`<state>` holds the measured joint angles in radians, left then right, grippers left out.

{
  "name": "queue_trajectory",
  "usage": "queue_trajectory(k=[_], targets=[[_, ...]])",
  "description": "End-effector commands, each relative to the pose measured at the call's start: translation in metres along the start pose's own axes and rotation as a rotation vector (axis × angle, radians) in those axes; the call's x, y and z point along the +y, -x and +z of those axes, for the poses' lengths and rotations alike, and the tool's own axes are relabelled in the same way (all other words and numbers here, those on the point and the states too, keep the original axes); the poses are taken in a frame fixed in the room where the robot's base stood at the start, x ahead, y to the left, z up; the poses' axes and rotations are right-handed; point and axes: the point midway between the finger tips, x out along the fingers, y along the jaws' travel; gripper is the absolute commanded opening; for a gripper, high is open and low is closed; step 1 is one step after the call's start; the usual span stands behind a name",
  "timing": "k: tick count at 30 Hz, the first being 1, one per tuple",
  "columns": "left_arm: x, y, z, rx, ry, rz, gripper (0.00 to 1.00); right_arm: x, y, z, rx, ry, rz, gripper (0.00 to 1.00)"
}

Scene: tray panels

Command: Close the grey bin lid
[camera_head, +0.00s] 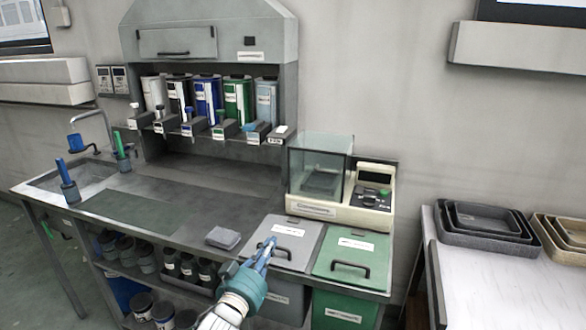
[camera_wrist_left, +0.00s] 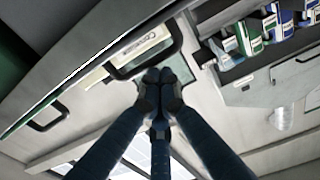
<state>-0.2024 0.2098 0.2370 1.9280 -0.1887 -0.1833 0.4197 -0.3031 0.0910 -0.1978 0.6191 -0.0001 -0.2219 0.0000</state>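The grey bin lid (camera_head: 306,237) has a white label and a black handle (camera_head: 290,254). In the head view it appears to lie flat on the grey bin (camera_head: 281,296), about level with the green lid beside it. My left gripper (camera_head: 265,250), with blue fingers, is over the left part of the lid, at the handle. In the left wrist view the fingertips (camera_wrist_left: 158,82) are together, right beside the black handle (camera_wrist_left: 150,63). I cannot tell whether they touch it. My arm hides part of the lid's front left edge. My right gripper is not in view.
The green bin lid (camera_head: 350,250) is directly right of the grey one. A scale (camera_head: 330,213) with a glass box stands behind the lids. A grey pad (camera_head: 223,238) lies to the left on the counter. Stacked trays (camera_head: 484,236) are on a table at the right.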

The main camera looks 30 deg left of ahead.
Motion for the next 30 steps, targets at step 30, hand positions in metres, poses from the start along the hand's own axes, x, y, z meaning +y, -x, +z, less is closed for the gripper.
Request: queue_trajectory(k=[30], targets=[[0.001,0.037,0.024,-0.024,0.006,-0.001,0.00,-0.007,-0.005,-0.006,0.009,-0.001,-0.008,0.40]])
